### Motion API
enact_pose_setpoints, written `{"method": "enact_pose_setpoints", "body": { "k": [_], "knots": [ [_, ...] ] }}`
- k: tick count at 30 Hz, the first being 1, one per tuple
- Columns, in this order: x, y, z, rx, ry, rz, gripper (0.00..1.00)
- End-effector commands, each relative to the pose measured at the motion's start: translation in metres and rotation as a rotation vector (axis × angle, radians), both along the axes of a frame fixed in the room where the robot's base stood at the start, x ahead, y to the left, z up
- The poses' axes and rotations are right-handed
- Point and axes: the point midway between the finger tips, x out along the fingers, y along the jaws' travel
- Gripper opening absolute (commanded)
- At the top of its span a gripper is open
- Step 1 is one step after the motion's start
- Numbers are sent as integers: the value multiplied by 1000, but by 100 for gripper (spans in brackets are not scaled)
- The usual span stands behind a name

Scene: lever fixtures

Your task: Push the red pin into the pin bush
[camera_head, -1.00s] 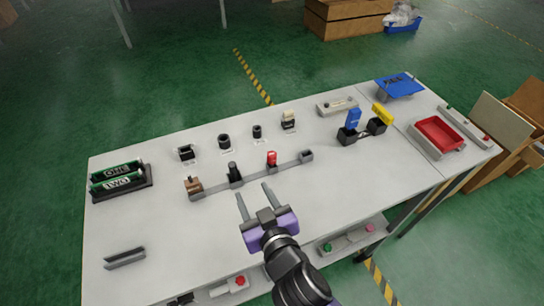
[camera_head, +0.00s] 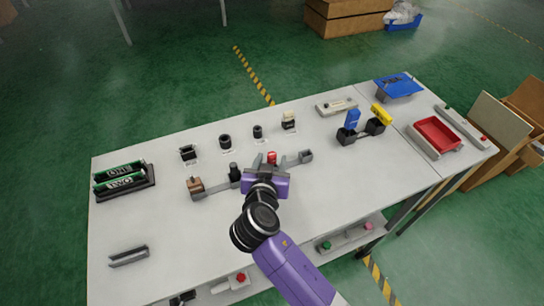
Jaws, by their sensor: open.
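The red pin (camera_head: 272,156) stands upright on the grey rail fixture (camera_head: 216,187) on the white table. Only its red top shows above my gripper. My gripper (camera_head: 268,161) is open, with its fingers reaching forward on either side of the pin as seen from here. Whether the fingers touch the pin is hidden by the purple gripper body. A dark square block (camera_head: 306,156) with an opening, which may be the pin bush, sits at the right end of the rail. A black upright post (camera_head: 235,172) stands on the rail left of the pin.
A brown block (camera_head: 195,186) is at the rail's left end. Behind the rail stand several small black parts, including a ring (camera_head: 225,141). Blue and yellow levers (camera_head: 353,119) are to the right, with a red tray (camera_head: 438,134) beyond. The table's front is mostly clear.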

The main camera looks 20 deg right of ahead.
Motion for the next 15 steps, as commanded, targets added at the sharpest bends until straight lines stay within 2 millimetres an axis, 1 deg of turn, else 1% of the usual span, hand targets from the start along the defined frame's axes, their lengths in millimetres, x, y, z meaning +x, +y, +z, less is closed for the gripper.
{"method": "enact_pose_setpoints", "body": {
  "k": [3,5,13,14,15],
  "knots": [
    [12,-8,-5,-1,2,-1,49],
    [16,-9,-7,-1,0,0,49],
    [19,-11,-10,0,1,1,49],
    [19,-11,-10,0,1,1,47],
    [19,-11,-10,0,1,1,39]
  ]
}}
